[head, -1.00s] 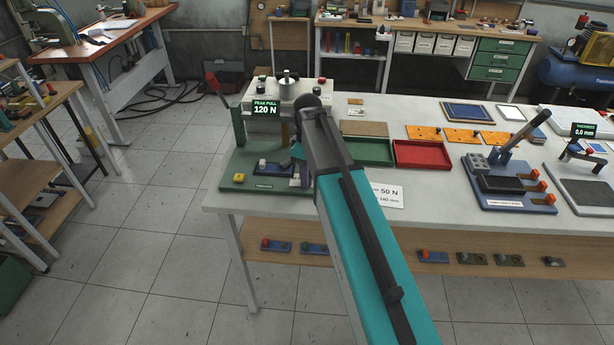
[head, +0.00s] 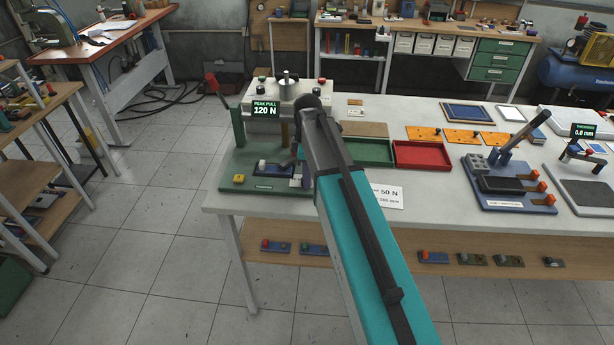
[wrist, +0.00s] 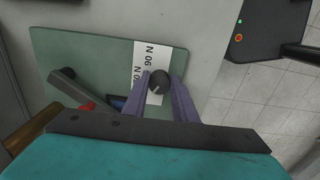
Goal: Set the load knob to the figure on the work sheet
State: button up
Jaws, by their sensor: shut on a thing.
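My gripper (wrist: 160,92) is shut on a dark round load knob (wrist: 159,80), its two purple fingers on either side. A pale pointer mark shows on the knob. In the head view my arm hides the knob; a purple finger (head: 306,176) shows at the right end of the green fixture (head: 235,178). The work sheet (head: 388,196) lies on the bench right of my arm, partly covered; "50 N" is readable. A display (head: 265,109) reads "PEAK PULL 120 N".
A red-handled lever (head: 213,84) stands at the fixture's left. A green tray (head: 370,153) and a red tray (head: 422,155) lie behind the sheet. A blue clamp fixture (head: 508,188) stands farther right. Bare bench top lies between the sheet and that fixture.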

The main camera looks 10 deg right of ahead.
jog(key=o, duration=1)
jog(key=shift+o, duration=0.2)
notch_tip(320, 180, up, 14)
jog(key=b, duration=0.3)
jog(key=shift+f, duration=0.2)
dwell(0.4)
